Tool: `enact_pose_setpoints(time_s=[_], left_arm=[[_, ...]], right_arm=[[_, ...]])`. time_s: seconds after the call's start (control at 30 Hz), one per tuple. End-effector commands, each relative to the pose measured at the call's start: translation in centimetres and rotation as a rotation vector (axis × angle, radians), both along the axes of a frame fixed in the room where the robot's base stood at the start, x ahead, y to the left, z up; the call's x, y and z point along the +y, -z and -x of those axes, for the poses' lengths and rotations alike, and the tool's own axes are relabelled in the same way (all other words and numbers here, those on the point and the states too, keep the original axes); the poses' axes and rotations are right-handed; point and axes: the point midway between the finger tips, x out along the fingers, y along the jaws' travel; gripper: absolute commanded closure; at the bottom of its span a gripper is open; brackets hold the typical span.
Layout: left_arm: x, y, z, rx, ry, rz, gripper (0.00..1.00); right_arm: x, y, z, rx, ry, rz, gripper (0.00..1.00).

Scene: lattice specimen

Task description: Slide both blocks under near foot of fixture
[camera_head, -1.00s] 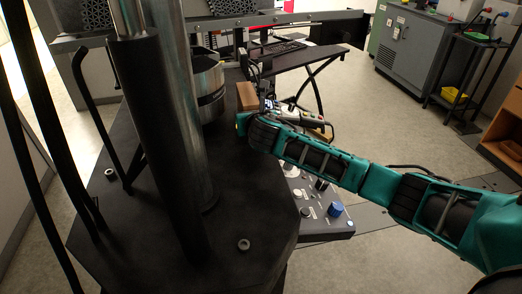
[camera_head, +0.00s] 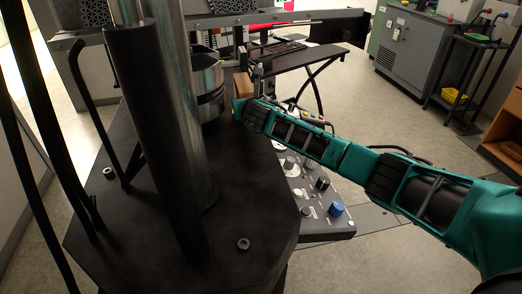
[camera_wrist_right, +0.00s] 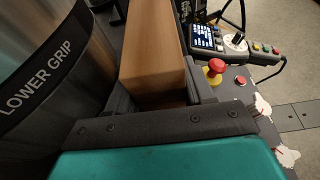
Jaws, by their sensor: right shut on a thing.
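A brown wooden block (camera_head: 243,86) stands beside the steel lower grip (camera_head: 208,88) of the machine. In the right wrist view the block (camera_wrist_right: 153,50) is long and lies between the fingers of my right gripper (camera_wrist_right: 160,97), which is shut on it. The cylinder marked LOWER GRIP (camera_wrist_right: 50,75) is close on its left. In the head view my right gripper (camera_head: 241,101) is mostly hidden by its own wrist. I see only one block. Lattice pieces (camera_head: 88,12) show at the top edge; I cannot tell which part is the fixture's near foot. My left gripper is out of view.
A thick dark column (camera_head: 155,140) rises from the black machine base (camera_head: 245,205). A control panel (camera_head: 322,205) with knobs sits at its right edge. The right wrist view shows a red stop button (camera_wrist_right: 214,70) and a pendant (camera_wrist_right: 207,37) right of the block.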

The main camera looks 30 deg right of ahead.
Motion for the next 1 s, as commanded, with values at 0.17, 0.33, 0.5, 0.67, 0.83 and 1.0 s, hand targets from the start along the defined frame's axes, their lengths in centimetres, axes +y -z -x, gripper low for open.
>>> enact_pose_setpoints(time_s=[0.17, 0.33, 0.5, 0.67, 0.83, 1.0], left_arm=[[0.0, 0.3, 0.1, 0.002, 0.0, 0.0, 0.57], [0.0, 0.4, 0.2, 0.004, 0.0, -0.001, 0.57], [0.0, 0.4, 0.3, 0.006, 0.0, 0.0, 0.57], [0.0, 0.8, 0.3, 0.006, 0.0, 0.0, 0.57], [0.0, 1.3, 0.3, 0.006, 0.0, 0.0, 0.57], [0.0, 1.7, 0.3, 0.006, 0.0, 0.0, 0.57]], right_arm=[[-0.2, 0.1, -0.8, 0.001, 0.001, 0.0, 0.65], [-0.3, 0.1, -0.9, 0.001, 0.0, 0.0, 0.65], [-0.3, 0.0, -0.9, 0.001, 0.001, 0.0, 0.65], [-0.4, 0.1, -1.5, 0.001, 0.001, -0.001, 0.65], [-0.6, 0.1, -2.5, 0.0, 0.001, 0.0, 0.65], [-0.9, 0.1, -3.4, 0.0, 0.001, -0.001, 0.65]])
